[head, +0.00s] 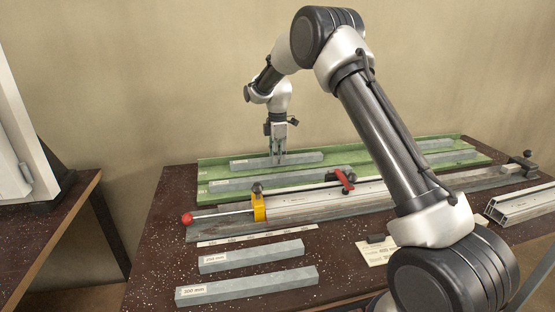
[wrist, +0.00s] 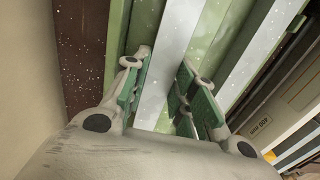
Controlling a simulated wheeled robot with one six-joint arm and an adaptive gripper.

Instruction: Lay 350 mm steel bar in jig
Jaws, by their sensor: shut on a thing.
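My gripper (head: 278,158) is at the green rack (head: 206,172) at the back of the bench, fingers pointing down. It is shut on a grey steel bar (head: 305,157) lying along the rack's back row. The bar's label is too small to read. In the wrist view the bar (wrist: 173,55) runs between the two fingers (wrist: 160,95). The jig (head: 205,233) is a long grey bed in front of the rack, with a yellow block (head: 259,207), a red-knobbed rod (head: 187,218), a red lever (head: 344,180) and a dark end block (head: 523,163).
Other grey bars lie in the rack, one in its front row (head: 230,184). Two labelled bars, a shorter (head: 265,254) and a longer (head: 265,284), lie at the front left. A paper card (head: 375,254) and aluminium profiles (head: 520,203) are to the right. My arm crosses above the jig.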

